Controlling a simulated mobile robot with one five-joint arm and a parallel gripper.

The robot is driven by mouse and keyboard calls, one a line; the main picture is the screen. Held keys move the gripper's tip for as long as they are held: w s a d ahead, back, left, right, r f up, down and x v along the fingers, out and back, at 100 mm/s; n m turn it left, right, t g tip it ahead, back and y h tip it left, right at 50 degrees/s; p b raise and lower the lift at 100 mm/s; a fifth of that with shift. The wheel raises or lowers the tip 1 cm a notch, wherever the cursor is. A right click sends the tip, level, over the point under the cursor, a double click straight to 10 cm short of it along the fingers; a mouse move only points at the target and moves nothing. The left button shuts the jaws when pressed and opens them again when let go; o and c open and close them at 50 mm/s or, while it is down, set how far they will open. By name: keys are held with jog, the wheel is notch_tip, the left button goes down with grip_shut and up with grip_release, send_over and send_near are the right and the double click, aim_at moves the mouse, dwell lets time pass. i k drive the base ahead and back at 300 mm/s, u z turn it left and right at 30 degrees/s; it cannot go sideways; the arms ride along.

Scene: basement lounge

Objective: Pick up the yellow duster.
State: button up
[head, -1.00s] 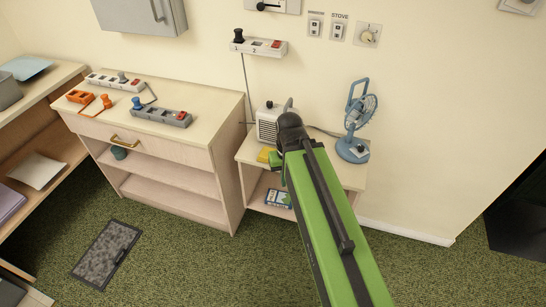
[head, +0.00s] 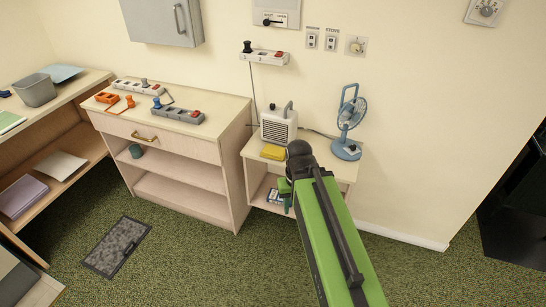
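The yellow duster (head: 273,152) lies as a small flat block on the left front part of the low side table (head: 330,171). It is in front of the white heater. My green arm reaches up from the bottom right, and its dark joint is just right of the duster. Only a small part of my gripper (head: 286,194) shows, below the tabletop's front edge and lower than the duster. My arm hides the rest, so its fingers cannot be made out. The duster is fully in view and apart from my gripper.
A white heater (head: 279,124) and a blue fan (head: 349,124) stand on the side table. A box (head: 275,197) lies on its lower shelf. A taller cabinet (head: 190,150) with power strips stands close on the left. Green carpet lies open in front.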

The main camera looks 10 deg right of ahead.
aim_at(275, 152)
jog(key=u, duration=0.6)
jog(key=i, duration=1.45)
jog(key=u, duration=0.85)
